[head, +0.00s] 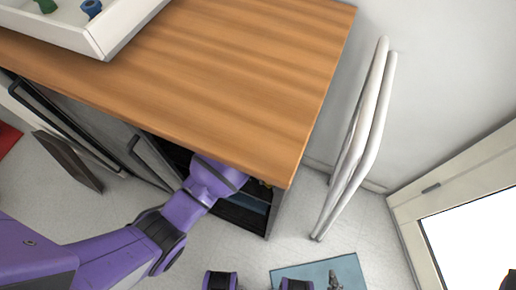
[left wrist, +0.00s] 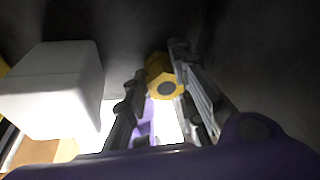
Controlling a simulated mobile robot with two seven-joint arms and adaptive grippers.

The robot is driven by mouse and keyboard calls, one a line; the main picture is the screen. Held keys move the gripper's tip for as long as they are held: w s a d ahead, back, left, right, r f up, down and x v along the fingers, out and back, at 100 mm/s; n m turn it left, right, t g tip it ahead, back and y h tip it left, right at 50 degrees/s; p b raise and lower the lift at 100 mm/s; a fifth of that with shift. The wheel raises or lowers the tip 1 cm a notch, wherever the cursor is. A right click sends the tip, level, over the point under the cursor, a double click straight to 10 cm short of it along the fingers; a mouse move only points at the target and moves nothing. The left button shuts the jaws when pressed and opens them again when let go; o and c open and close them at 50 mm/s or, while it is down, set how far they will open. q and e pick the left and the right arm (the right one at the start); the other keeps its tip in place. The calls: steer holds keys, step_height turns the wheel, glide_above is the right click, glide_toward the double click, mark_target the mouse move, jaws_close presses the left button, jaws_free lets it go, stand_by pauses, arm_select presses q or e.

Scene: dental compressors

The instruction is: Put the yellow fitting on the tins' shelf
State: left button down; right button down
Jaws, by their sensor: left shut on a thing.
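The yellow fitting (left wrist: 157,66), a faceted piece with a dark round hole, is between the dark fingers of my left gripper (left wrist: 160,82) in the left wrist view. The gripper is shut on it. In the head view my purple left arm reaches under the wooden top into the open cabinet (head: 268,222), and the top hides the fingers. The left wrist view shows dark walls around the gripper. I cannot make out any tins, or tell which shelf the fitting is over.
A white block-like object (left wrist: 55,88) stands close left of the gripper in the left wrist view. The wooden top (head: 215,70) overhangs the arm and carries a white tray (head: 105,38). White rails (head: 365,135) stand at right.

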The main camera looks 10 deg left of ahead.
arm_select(q)
steer(key=shift+w+r, duration=0.2)
steer(key=shift+w, duration=0.1)
steer(key=c, duration=1.7)
jaws_free()
steer(key=p+v, duration=0.1)
steer(key=v, duration=0.6)
steer(key=shift+r, duration=0.3)
